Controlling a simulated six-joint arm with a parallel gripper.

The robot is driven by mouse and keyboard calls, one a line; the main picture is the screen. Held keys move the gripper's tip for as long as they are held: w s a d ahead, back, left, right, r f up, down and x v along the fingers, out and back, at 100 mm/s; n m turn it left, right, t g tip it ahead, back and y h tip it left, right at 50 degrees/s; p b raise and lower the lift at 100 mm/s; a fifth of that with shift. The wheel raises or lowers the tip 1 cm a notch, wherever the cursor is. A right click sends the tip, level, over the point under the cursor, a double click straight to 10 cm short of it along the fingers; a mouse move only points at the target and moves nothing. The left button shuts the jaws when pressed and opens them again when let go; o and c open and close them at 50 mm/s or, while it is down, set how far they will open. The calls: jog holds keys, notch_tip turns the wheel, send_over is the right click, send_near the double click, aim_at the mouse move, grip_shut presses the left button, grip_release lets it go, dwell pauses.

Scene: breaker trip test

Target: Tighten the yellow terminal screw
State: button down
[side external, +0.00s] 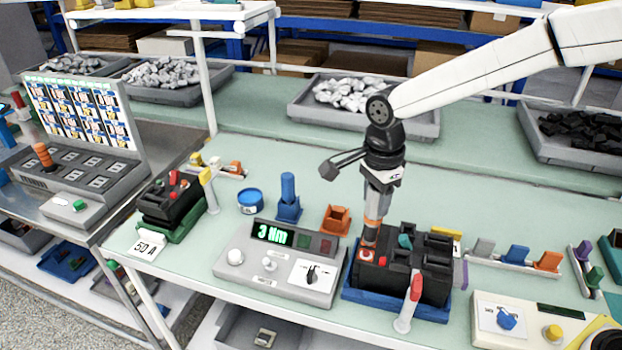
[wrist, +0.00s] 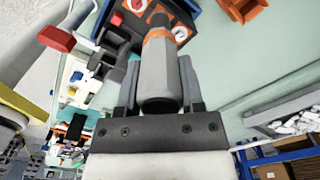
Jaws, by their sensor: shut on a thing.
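My gripper (side external: 378,188) is shut on a grey driver tool with an orange band (wrist: 160,72), held upright, pointing down. In the wrist view my gripper (wrist: 160,88) has a finger on either side of the tool. The tool's lower end is at the left end of a black breaker (side external: 428,285), by a round red-and-white mark (side external: 365,255). I cannot tell whether the tip touches a screw. The breaker sits in a blue tray (side external: 352,296) and has a red lever (side external: 415,287). I cannot make out a yellow terminal screw; the tool may hide it.
A grey control box (side external: 235,280) reading "3 Nm" (side external: 270,234) stands left of the breaker. An orange holder (side external: 335,219) and a blue post (side external: 288,192) stand behind it. A rack of coloured pieces (side external: 515,256) and a cream box (side external: 520,318) are to the right.

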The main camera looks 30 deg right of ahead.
jog(key=shift+r, duration=0.15)
jog(key=shift+r, duration=2.9)
